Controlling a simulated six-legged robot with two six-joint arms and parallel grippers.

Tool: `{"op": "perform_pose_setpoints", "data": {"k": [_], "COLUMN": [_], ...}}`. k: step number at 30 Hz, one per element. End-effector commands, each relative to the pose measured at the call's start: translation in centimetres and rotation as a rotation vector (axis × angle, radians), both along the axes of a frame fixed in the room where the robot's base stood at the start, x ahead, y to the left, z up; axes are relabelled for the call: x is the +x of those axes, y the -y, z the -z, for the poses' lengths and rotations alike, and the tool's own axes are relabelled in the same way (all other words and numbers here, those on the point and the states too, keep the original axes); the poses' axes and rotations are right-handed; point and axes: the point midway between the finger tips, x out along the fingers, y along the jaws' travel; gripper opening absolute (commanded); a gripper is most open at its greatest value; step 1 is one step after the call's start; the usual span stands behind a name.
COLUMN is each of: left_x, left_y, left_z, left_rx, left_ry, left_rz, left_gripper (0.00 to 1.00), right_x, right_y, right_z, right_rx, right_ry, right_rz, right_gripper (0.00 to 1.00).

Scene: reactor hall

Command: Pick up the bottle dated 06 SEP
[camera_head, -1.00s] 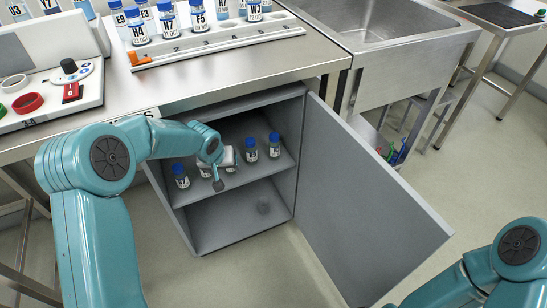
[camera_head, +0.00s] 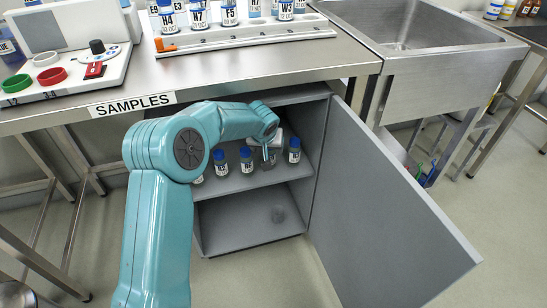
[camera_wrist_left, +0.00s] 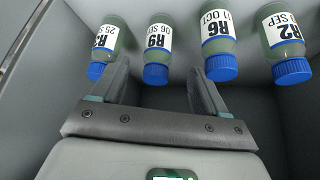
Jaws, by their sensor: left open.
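In the left wrist view a bottle (camera_wrist_left: 157,42) with a blue cap has an upside-down label reading R9 and 06 SE, its end cut off. It is between the open fingers of my left gripper (camera_wrist_left: 158,68), its cap just ahead of them; I see no grip. Beside it stand bottle R6 (camera_wrist_left: 215,35), dated 01 OCT, a bottle (camera_wrist_left: 285,35) dated SEP, and a partly cut bottle (camera_wrist_left: 105,40) at the left. In the head view my left gripper (camera_head: 268,152) is at the shelf's right half and hides part of the row. My right gripper is out of view.
The bottles stand on the upper shelf (camera_head: 225,184) of a grey cabinet under the SAMPLES bench (camera_head: 250,72). The cabinet door (camera_head: 390,210) is swung open on the right. The side walls and benchtop bound the opening. Racked bottles (camera_head: 198,18) stand above.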

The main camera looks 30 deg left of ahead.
Motion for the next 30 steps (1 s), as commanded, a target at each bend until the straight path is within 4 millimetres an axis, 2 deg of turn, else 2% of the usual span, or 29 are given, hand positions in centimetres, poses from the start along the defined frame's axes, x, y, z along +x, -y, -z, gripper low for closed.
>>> {"op": "perform_pose_setpoints", "data": {"k": [1, 8, 16, 25, 26, 30], "left_x": [0.4, 1.5, 3.2, 3.6, 3.5, 3.5], "left_y": [-0.2, -0.5, -0.8, -1.0, -1.0, -1.0], "left_z": [1.1, 3.0, 6.8, 7.3, 7.3, 7.3], "left_rx": [0.0, -0.001, -0.001, -0.001, -0.001, -0.001], "left_ry": [-0.002, 0.0, 0.001, 0.001, 0.001, 0.001], "left_rz": [0.0, 0.0, 0.004, 0.004, 0.004, 0.004], "left_gripper": [0.74, 0.74, 0.74, 0.74, 0.71, 0.25], "right_x": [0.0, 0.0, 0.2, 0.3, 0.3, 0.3], "right_y": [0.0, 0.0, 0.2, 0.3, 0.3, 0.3], "right_z": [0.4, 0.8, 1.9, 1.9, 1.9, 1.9], "right_rx": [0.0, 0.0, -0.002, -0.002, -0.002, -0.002], "right_ry": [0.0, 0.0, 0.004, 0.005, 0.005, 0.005], "right_rz": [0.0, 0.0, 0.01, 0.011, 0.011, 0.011], "right_gripper": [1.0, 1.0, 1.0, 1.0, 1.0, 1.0]}}
